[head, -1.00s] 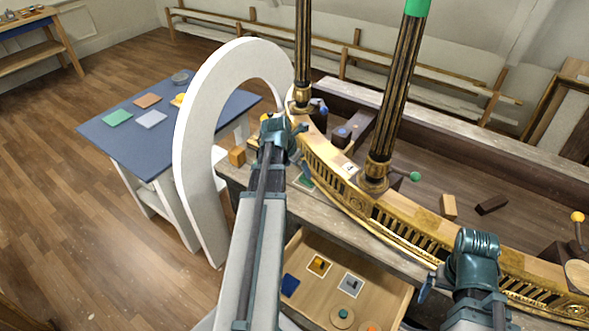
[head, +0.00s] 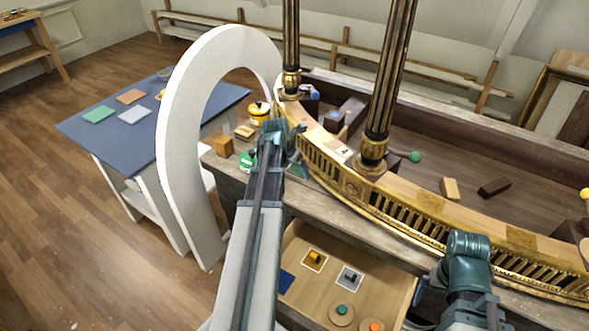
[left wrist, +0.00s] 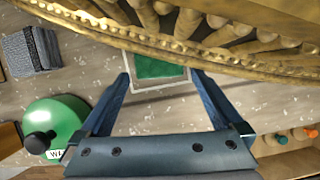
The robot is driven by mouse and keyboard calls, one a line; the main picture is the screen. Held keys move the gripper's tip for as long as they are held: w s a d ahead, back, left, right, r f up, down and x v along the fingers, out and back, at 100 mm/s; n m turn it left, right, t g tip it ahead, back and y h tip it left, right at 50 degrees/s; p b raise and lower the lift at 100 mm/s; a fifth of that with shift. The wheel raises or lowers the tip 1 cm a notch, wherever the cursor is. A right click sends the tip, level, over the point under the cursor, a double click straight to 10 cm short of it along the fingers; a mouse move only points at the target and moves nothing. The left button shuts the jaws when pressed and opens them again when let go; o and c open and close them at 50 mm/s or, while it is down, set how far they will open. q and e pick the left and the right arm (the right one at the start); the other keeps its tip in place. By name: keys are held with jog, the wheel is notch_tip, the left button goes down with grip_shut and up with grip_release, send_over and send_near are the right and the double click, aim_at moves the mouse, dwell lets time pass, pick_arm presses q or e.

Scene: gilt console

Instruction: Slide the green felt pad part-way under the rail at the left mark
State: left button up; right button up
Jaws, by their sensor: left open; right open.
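The green felt pad (left wrist: 155,66) lies flat on the worn bench top inside a pale square outline (left wrist: 158,88). Its far edge runs up to the gilt rail (left wrist: 100,20); I cannot tell how far it goes beneath. In the head view the pad (head: 298,171) is small and mostly hidden by my left gripper (head: 296,158). In the left wrist view my left gripper (left wrist: 161,76) is open and empty, its fingertips on either side of the pad's near part. My right gripper (head: 420,291) is open near the drawer's right side, in front of the rail (head: 400,208).
A green round container (left wrist: 58,122) with a black knob stands left of my left gripper. A grey block stack (left wrist: 32,52) is beyond it. An open drawer (head: 318,285) is below the bench. A white arch (head: 190,120) stands left. Columns rise from the rail.

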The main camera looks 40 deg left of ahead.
pick_arm(q)
jog(key=c, duration=1.1)
jog(key=o, duration=1.1)
jog(key=p+v, duration=1.2)
jog(key=v, duration=0.1)
jog(key=shift+s+r+p, duration=0.2)
jog(key=shift+r+p, duration=0.1)
jog(key=shift+p, duration=0.1)
jog(key=shift+f, duration=0.1)
jog(key=b+x, duration=1.2)
jog(key=x, duration=0.1)
jog(key=shift+w, duration=0.1)
